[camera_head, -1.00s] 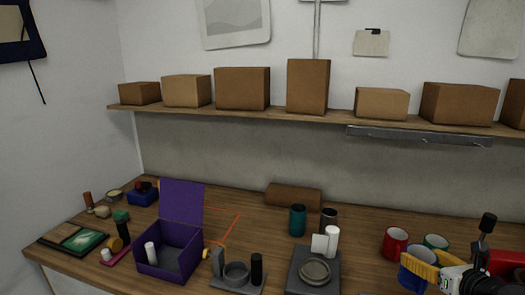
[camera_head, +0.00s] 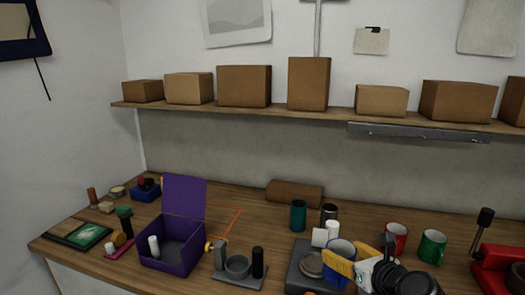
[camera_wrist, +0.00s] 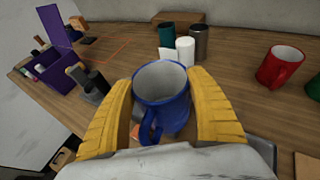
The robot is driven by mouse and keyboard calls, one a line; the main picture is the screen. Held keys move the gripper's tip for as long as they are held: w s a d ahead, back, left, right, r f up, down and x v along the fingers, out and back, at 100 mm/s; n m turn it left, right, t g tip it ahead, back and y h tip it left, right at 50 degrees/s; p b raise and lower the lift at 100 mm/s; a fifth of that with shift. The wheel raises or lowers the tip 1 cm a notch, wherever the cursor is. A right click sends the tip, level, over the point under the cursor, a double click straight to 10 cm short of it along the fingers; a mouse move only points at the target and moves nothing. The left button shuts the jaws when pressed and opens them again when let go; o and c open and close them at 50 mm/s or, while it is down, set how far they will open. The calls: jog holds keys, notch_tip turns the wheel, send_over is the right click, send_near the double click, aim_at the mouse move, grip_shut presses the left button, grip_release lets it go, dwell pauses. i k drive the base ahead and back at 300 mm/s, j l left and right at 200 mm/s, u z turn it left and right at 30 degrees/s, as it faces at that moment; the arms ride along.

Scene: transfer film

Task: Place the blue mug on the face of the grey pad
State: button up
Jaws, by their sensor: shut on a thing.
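The blue mug (camera_head: 341,246) is held upright between the yellow fingers of my gripper (camera_head: 352,262). In the wrist view the mug (camera_wrist: 161,84) sits between both fingers, its open top visible and its handle toward my gripper. A dark grey square slab (camera_head: 296,281) with a round grey disc (camera_head: 311,262) on it lies just left of the mug in the head view; it looks like the grey pad. My gripper and the mug cover its right part. I cannot tell how high the mug is above it.
A white cylinder (camera_head: 332,230) and a white block (camera_head: 319,238) stand at the slab's back. Teal (camera_head: 298,215) and dark (camera_head: 329,214) cups stand behind. Red (camera_head: 396,238) and green (camera_head: 432,247) mugs are to the right. A purple open box (camera_head: 170,252) is left.

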aim_at(178, 258)
jog(key=j+u, duration=0.1)
jog(key=j, duration=0.4)
jog(key=i+j+u, duration=0.15)
jog(key=j, duration=0.3)
jog(key=i+j+u, duration=0.1)
jog(key=j, duration=0.4)
jog(key=i+j+z, duration=0.2)
jog(key=j, duration=0.3)
jog(key=i+j+z, duration=0.2)
jog(key=j, duration=0.25)
jog(key=i+j+z, duration=0.15)
jog(key=j, duration=0.4)
jog(key=j+z, duration=0.2)
jog(key=j, duration=0.3)
jog(key=i+j+z, duration=0.2)
jog(key=j, duration=0.35)
jog(key=k, duration=0.1)
